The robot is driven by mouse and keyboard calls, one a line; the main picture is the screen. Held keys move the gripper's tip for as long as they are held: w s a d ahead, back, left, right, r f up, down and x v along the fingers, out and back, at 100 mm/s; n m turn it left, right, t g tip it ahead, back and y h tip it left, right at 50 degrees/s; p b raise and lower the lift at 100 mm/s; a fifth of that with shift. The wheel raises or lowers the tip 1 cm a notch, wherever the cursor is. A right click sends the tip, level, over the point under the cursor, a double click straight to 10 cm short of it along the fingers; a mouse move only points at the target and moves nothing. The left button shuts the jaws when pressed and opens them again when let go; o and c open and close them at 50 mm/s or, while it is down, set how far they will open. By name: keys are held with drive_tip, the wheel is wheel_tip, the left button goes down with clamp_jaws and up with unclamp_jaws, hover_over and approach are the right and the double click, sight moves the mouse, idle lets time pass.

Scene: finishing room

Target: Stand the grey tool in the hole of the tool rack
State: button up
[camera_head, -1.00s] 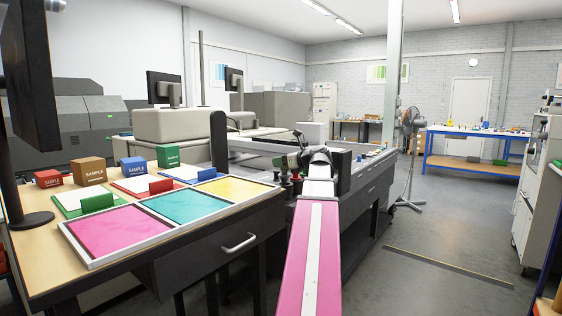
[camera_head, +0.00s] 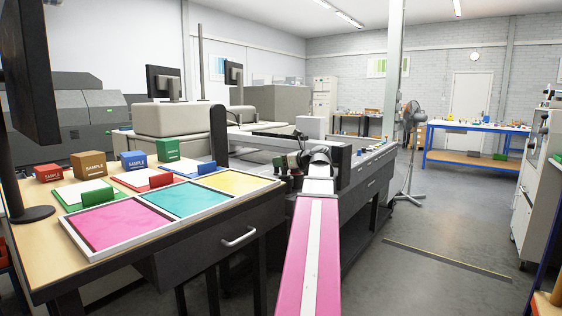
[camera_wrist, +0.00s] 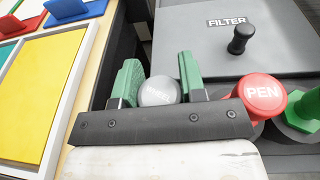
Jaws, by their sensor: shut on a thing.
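The grey tool (camera_wrist: 160,91), its round top marked WHEEL, sits between the two green finger pads of my gripper (camera_wrist: 160,82) in the wrist view. The gripper is shut on it. Only the top of the tool shows; its lower part is hidden by the gripper and the viewing angle. A red tool marked PEN (camera_wrist: 263,94) stands just right of the gripper, with a green tool (camera_wrist: 304,108) beyond it. In the head view my gripper (camera_head: 291,161) is small and partly hidden by my wrist. I cannot make out the rack's empty hole.
A grey panel marked FILTER (camera_wrist: 215,50) with a black knob (camera_wrist: 240,40) lies behind the tools. The table (camera_head: 50,262) at left bears a tray of pink, teal and yellow panels (camera_head: 180,200) and sample boxes (camera_head: 88,165). Open floor (camera_head: 430,215) lies to the right.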

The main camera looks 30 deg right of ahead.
drive_tip(key=o, duration=1)
drive_tip(key=v, duration=1.1)
